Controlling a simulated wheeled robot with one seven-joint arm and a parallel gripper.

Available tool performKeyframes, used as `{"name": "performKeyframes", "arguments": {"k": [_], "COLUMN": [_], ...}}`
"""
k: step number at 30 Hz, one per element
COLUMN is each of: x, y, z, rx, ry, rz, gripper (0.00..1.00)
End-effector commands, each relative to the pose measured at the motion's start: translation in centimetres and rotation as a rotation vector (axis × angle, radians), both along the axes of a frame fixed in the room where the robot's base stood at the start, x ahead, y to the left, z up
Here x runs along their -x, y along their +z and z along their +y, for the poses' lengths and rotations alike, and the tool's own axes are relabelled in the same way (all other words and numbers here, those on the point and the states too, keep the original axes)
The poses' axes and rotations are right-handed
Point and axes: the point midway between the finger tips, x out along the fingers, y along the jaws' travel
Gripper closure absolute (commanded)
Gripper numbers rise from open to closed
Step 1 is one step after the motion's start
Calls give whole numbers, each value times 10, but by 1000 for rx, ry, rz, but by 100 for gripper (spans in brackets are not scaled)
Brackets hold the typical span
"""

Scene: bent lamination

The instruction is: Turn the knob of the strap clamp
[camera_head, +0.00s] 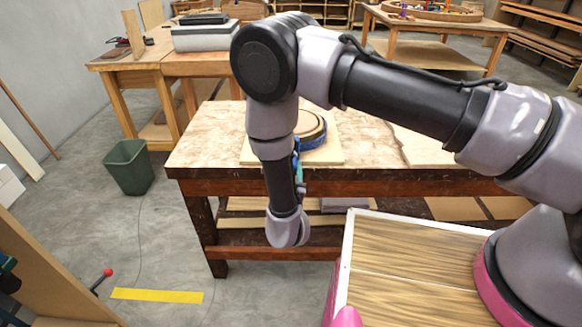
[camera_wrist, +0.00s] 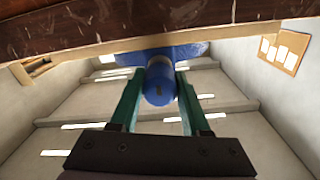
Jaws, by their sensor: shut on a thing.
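The strap clamp's blue knob (camera_wrist: 158,90) points toward the camera in the wrist view. My gripper (camera_wrist: 161,78) has its two green fingers on either side of the knob and is shut on it. The blue clamp body (camera_wrist: 190,51) spreads out behind the knob, close to the brown wooden edge above. In the head view the blue strap (camera_head: 316,141) runs around a curved wooden lamination (camera_head: 308,124) on the workbench. My arm hangs down in front of it and hides the knob and most of the gripper there.
The lamination rests on a board (camera_head: 328,157) on the wooden workbench (camera_head: 215,150). The bench's brown edge (camera_wrist: 105,32) crosses the top of the wrist view. A green bin (camera_head: 129,167) stands on the floor at left. Another table (camera_head: 165,55) is behind.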

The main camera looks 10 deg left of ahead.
Motion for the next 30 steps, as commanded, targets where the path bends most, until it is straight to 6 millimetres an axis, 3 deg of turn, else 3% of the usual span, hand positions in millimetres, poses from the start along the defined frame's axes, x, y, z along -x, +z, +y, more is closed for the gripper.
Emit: {"name": "performKeyframes", "arguments": {"k": [12,30], "x": [0,0], "y": [-1,-1], "z": [0,0], "rx": [-199,-231], "ry": [-1,0], "rz": [44,50], "gripper": [100,100]}}
